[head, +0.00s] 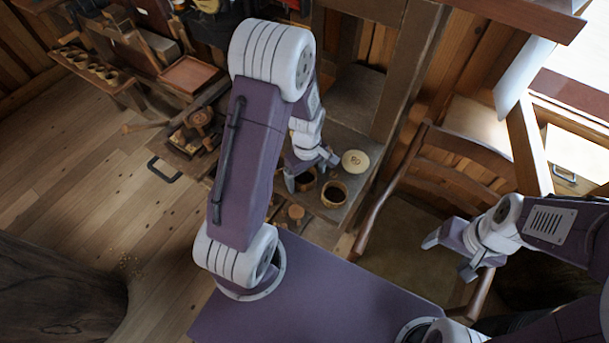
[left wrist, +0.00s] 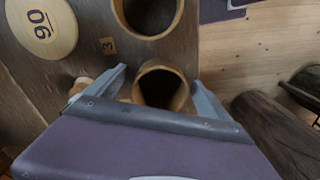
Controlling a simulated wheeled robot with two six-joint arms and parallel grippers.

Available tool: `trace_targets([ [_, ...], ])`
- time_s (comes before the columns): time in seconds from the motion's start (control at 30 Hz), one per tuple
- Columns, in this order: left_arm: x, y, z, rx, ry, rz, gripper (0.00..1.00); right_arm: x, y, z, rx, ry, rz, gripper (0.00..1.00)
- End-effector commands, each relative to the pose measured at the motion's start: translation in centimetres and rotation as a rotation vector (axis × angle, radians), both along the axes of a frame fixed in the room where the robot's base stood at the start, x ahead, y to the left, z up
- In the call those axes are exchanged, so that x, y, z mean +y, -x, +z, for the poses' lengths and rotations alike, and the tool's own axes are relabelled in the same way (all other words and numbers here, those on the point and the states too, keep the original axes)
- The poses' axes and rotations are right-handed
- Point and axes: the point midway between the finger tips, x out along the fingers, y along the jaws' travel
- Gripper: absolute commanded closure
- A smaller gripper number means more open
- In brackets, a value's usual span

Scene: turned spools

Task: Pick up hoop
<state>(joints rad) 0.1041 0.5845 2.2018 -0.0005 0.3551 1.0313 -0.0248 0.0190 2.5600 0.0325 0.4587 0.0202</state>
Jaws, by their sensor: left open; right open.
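No thing is clearly marked as the hoop; the ring-like things are two hollow round wooden pieces with dark insides. One (left wrist: 138,88) lies between the open fingers of my left gripper (left wrist: 158,77) in the left wrist view, with the fingers at its sides; I cannot tell whether they touch it. In the head view my left gripper (head: 311,172) is low over the bench, partly covering this piece. The other hollow piece (head: 334,201) stands beside it and also shows in the left wrist view (left wrist: 176,26). My right gripper (head: 448,257) is open and empty at the right.
A pale round disc marked 90 (head: 355,161) lies on the brown bench (head: 349,142). A small wooden piece (left wrist: 80,86) is close outside one left finger. A wooden chair (head: 455,146) stands right of the bench. The plank floor (head: 130,220) at the left is mostly clear.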

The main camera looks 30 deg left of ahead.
Motion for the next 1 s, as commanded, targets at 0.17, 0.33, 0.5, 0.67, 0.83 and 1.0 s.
trace_targets([
  [0.17,0.0,0.0,0.0,0.0,0.0,0.0,0.24,0.0,0.0,0.0,0.0,0.0,0.0,0.25],
  [0.33,0.0,0.0,0.1,0.0,0.0,0.0,0.71,0.0,0.0,0.0,0.0,0.0,0.0,0.25],
  [0.5,0.0,0.0,0.1,0.0,0.0,0.0,0.71,0.0,0.0,0.0,0.0,0.0,0.0,0.25],
  [0.67,0.0,-0.1,0.5,-0.002,0.0,0.0,0.71,0.0,0.0,-0.1,0.0,0.0,0.0,0.25],
  [0.83,0.0,-0.2,2.7,-0.006,-0.001,0.0,0.71,0.0,0.0,-0.2,0.0,0.0,0.0,0.25],
  [1.0,-1.9,1.0,5.3,-0.004,0.0,-0.006,0.71,0.0,0.0,-0.6,0.0,0.0,0.0,0.25],
])
